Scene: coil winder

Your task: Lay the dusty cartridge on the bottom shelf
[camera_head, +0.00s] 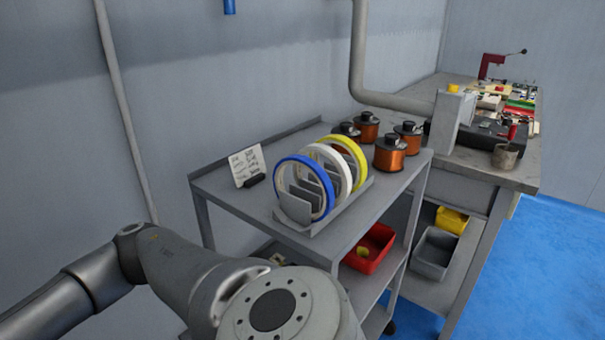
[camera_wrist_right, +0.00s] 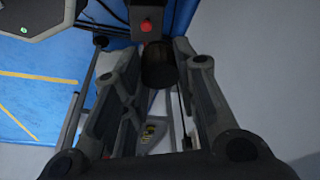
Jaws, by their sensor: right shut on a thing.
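In the wrist view my right gripper (camera_wrist_right: 160,60) has its fingers on both sides of a dark, rounded cylinder (camera_wrist_right: 158,68) and is shut on it. It may be the dusty cartridge; no dust or label can be made out. In the head view a grey cart (camera_head: 240,208) has a top and lower shelves. The bottom shelf (camera_head: 377,322) shows only as a small strip behind my arm. My left arm comes in from the left across the lower foreground; its gripper is out of view. The right gripper does not show in the head view.
The cart's top holds a rack of blue, white and yellow rings (camera_head: 305,190), copper coils (camera_head: 390,155) and a note card (camera_head: 247,166). A red bin (camera_head: 369,250) stands on a shelf below. A workbench (camera_head: 515,176) with a grey bin (camera_head: 434,254) beneath stands at right. Blue floor is clear there.

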